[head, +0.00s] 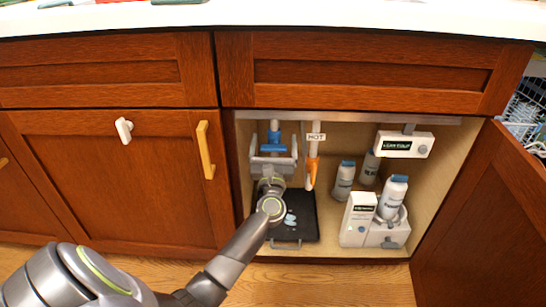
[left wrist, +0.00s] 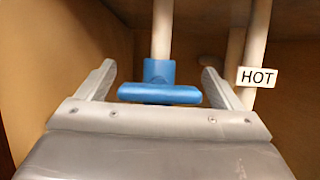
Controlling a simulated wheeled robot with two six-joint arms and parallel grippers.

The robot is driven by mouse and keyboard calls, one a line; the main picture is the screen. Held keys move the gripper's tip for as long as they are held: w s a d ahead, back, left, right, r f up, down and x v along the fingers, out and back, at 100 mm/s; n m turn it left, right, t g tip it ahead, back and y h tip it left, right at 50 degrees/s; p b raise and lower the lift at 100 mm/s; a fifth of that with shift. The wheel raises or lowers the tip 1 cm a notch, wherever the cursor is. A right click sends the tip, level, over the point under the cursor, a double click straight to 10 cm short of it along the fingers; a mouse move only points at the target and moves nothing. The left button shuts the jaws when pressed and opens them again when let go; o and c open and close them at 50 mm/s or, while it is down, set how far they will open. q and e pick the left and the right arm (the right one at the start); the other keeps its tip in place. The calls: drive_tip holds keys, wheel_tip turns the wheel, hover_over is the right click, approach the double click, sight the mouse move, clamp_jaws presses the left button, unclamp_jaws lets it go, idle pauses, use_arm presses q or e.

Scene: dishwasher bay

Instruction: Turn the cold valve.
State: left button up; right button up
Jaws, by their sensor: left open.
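The cold valve (head: 274,136) is blue, on a white pipe at the left inside the open cabinet. In the left wrist view its blue bar handle (left wrist: 160,94) lies level across the pipe. My left gripper (head: 274,154) is in the cabinet opening at the valve. In the left wrist view my left gripper (left wrist: 160,86) is open, with one finger on each side of the handle and gaps between. My right gripper is not in view.
Right of the valve are a pipe with a HOT tag (head: 316,137) and an orange handle (head: 312,168). A dark tray (head: 303,228) lies below. Bottles and a white box (head: 357,218) stand at right. The cabinet door (head: 485,205) is open on the right.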

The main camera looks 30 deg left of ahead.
use_arm(q)
drive_tip(key=b+v, duration=0.2)
drive_tip(key=v, duration=1.5)
drive_tip(key=shift+s+d, duration=0.1)
drive_tip(key=shift+s, duration=0.1)
